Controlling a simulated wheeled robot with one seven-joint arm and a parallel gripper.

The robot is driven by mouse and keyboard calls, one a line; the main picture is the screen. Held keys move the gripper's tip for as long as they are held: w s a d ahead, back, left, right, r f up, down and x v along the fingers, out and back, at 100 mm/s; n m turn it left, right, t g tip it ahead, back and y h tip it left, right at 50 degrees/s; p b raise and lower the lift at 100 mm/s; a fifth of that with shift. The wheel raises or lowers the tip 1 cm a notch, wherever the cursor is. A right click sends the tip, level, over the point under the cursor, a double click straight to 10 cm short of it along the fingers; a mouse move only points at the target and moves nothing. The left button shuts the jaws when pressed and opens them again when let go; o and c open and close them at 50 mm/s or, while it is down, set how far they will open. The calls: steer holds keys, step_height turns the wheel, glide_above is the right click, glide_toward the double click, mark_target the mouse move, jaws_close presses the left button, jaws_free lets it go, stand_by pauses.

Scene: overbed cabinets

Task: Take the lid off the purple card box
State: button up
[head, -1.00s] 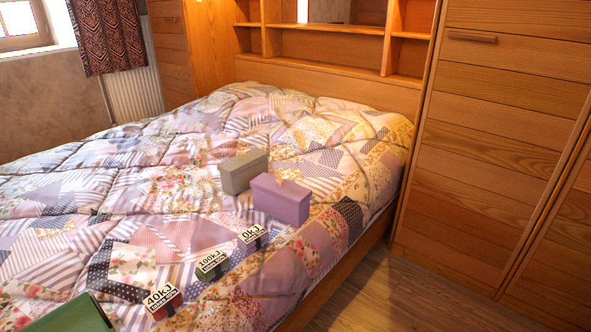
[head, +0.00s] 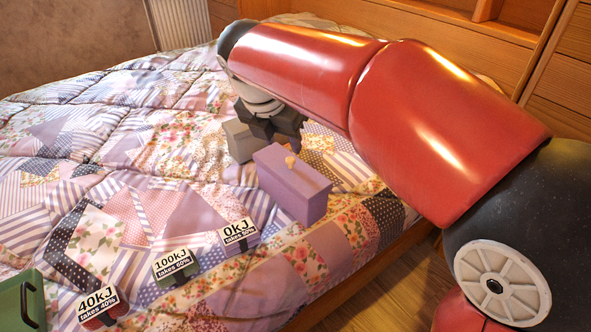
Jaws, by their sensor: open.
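The purple card box (head: 290,190) stands on the bed with its lid on. A small pale knob (head: 290,161) sits on top of the lid. My gripper (head: 294,146) is at the end of my red arm, just behind and above the purple box, close to the knob. It is open and holds nothing that I can see. The fingertips are dark and partly merge with the wrist, so I cannot tell whether they touch the knob.
A grey box (head: 240,141) stands directly behind and left of the purple one, partly under my wrist. Small labelled blocks, red (head: 103,315), green (head: 178,272) and purple (head: 240,241), lie in front. A green container (head: 18,300) is at the lower left. Bare quilt lies to the left.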

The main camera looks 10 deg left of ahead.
mark_target(290, 159)
steer(key=b+x, duration=0.1)
steer(key=x, duration=0.6)
steer(key=shift+w+f+b, duration=0.2)
steer(key=shift+w+b, duration=0.05)
steer(key=shift+b, duration=0.05)
steer(key=shift+r, duration=0.1)
jaws_close()
steer(key=shift+r, duration=0.1)
